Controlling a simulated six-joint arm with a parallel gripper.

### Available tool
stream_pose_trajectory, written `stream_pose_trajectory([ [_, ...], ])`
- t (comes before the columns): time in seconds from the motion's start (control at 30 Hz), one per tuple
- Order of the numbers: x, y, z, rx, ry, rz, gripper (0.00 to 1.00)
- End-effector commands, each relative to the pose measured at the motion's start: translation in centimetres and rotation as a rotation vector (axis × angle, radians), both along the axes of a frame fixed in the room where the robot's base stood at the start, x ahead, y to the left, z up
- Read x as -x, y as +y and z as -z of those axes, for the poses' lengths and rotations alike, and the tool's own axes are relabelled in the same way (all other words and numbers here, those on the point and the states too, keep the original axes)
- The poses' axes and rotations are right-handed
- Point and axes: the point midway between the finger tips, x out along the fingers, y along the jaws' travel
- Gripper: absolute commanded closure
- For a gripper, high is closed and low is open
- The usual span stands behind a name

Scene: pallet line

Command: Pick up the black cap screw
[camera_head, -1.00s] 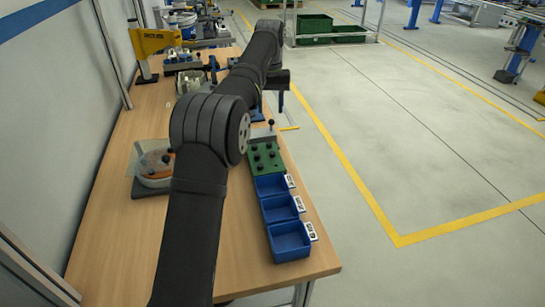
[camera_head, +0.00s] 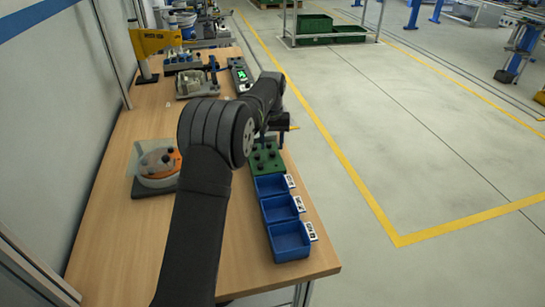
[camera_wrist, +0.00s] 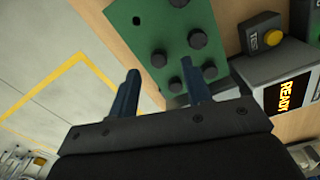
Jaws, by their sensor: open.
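A green block (camera_head: 275,168) on the bench holds several black cap screws standing upright. In the wrist view the green block (camera_wrist: 150,33) carries round black cap screw heads, one (camera_wrist: 158,58) of them between the lines of my fingers. Other screw heads (camera_wrist: 198,38) sit to its right, and one is close to the right finger. My gripper (camera_wrist: 159,66) is open and empty, its two blue fingers pointing toward the block. I cannot tell how high the fingertips are above the screws. In the head view my arm partly hides the back of the block.
Blue bins (camera_head: 286,257) stand in a row in front of the block along the bench's right edge. A test box (camera_wrist: 275,55) with a yellow button and a READY display is beside the block. A round orange-and-white part (camera_head: 160,170) lies left of my arm.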

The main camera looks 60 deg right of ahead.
Motion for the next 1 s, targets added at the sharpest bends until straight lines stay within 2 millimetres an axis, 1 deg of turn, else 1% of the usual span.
stream_pose_trajectory([
  [0.03,0.2,0.0,1.0,-0.004,0.001,0.001,0.55],
  [0.1,0.2,-0.1,2.1,-0.003,0.001,0.000,0.55],
  [0.17,0.2,-0.1,2.8,-0.003,0.001,0.000,0.55],
  [0.23,0.2,-0.1,3.1,-0.001,0.001,0.000,0.55],
  [0.4,0.2,-0.1,3.2,0.000,0.000,0.001,0.55],
  [0.43,0.2,-0.1,3.1,0.000,0.000,0.001,0.57],
  [0.57,0.2,-0.1,3.1,0.000,0.000,0.001,0.83],
  [0.6,0.2,-0.1,3.1,0.000,0.000,0.001,0.91],
  [0.63,0.2,-0.1,3.1,0.000,0.000,0.001,0.96],
  [0.67,0.2,-0.1,3.1,0.000,0.000,0.001,1.00],
  [1.0,0.2,-0.1,2.9,0.000,0.000,0.001,1.00],
])
